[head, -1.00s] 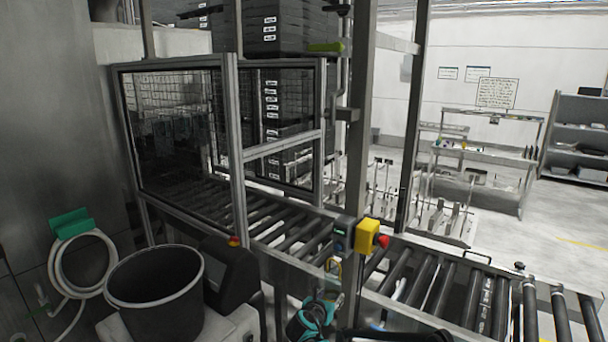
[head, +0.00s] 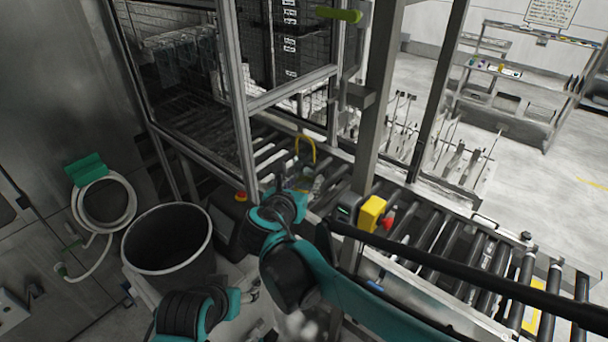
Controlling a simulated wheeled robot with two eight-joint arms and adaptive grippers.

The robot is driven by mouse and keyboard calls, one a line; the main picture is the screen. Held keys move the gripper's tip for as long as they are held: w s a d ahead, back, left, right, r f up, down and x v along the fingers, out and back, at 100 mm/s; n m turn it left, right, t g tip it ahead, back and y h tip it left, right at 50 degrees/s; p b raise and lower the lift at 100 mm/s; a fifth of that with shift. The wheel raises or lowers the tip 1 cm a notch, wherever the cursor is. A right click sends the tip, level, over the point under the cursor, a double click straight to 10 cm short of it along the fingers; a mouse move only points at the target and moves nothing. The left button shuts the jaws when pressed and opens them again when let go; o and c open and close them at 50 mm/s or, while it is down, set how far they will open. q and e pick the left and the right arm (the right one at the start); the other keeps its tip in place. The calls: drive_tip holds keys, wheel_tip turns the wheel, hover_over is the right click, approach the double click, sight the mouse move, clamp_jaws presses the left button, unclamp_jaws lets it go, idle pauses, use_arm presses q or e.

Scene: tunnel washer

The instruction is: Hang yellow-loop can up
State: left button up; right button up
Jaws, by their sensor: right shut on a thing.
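My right gripper (head: 283,190) reaches in over the roller conveyor, in front of the cage frame. It is shut on the yellow-loop can. The can's yellow loop (head: 305,146) stands up just beyond the fingers, against the rollers. The can's body is mostly hidden or too small to make out beside the gripper. My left gripper (head: 250,291) is low in the picture, right of the black bucket, apart from the can. Its fingers are too small to tell whether they are open.
A black bucket (head: 168,240) stands at the lower left. A yellow box with a red button (head: 372,214) sits on the conveyor's near rail. A metal post (head: 377,120) rises behind it. A yellow-green bar (head: 339,14) juts out high up. Open floor lies at right.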

drive_tip(key=shift+w+d, duration=0.8)
drive_tip(key=shift+w, duration=0.3)
drive_tip(key=w+d+r+p, duration=0.4)
drive_tip(key=w+r+p, duration=0.1)
drive_tip(key=w+r, duration=0.1)
drive_tip(key=shift+d, duration=0.3)
idle(1.2)
drive_tip(key=shift+w+r, duration=0.1)
drive_tip(key=shift+w, duration=0.05)
idle(0.4)
